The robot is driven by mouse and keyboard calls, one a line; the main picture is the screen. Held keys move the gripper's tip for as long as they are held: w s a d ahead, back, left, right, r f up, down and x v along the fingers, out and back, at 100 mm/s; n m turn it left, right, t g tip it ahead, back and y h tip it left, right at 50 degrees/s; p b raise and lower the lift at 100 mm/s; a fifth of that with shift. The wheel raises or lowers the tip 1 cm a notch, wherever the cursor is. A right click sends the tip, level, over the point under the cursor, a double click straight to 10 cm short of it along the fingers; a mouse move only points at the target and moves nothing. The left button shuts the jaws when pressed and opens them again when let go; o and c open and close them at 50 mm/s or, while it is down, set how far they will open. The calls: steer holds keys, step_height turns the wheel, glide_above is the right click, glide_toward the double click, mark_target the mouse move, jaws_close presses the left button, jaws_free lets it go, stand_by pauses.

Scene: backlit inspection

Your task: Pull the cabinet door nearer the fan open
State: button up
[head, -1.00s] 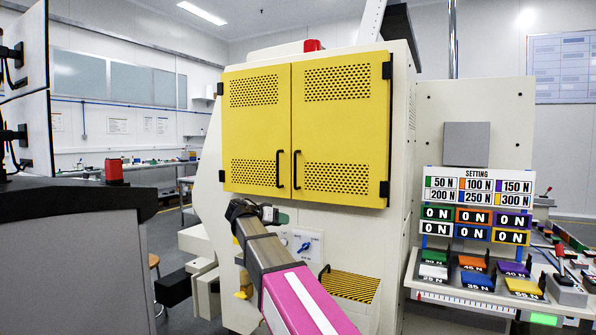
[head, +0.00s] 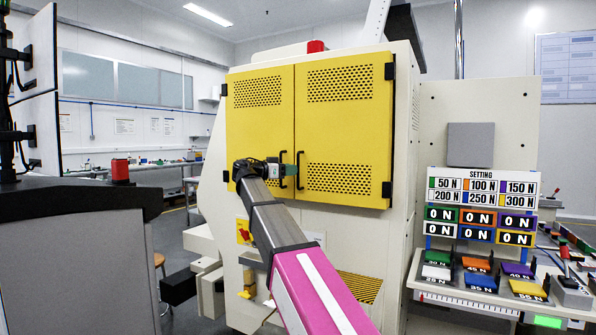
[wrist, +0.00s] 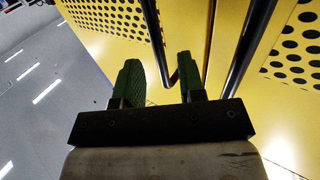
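Two shut yellow cabinet doors, a left door (head: 258,128) and a right door (head: 345,135), face me. I cannot make out a fan, so I cannot tell which door is nearer it. Each door has a black bar handle by the middle seam. My gripper (head: 284,170) is at the left handle (wrist: 155,35) and partly hides it in the head view. In the wrist view the green fingers (wrist: 160,84) are apart, with the lower end of the left handle showing between them. The right handle (wrist: 250,45) is outside the right finger.
A force-setting panel (head: 479,205) and a bench with coloured blocks stand right of the cabinet. A dark-topped grey console (head: 90,250) with a red button and monitors stand at left. Open floor shows between console and cabinet.

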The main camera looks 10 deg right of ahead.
mark_target(298, 186)
steer(key=shift+x, duration=1.95)
steer(key=shift+c, duration=0.3)
jaws_close()
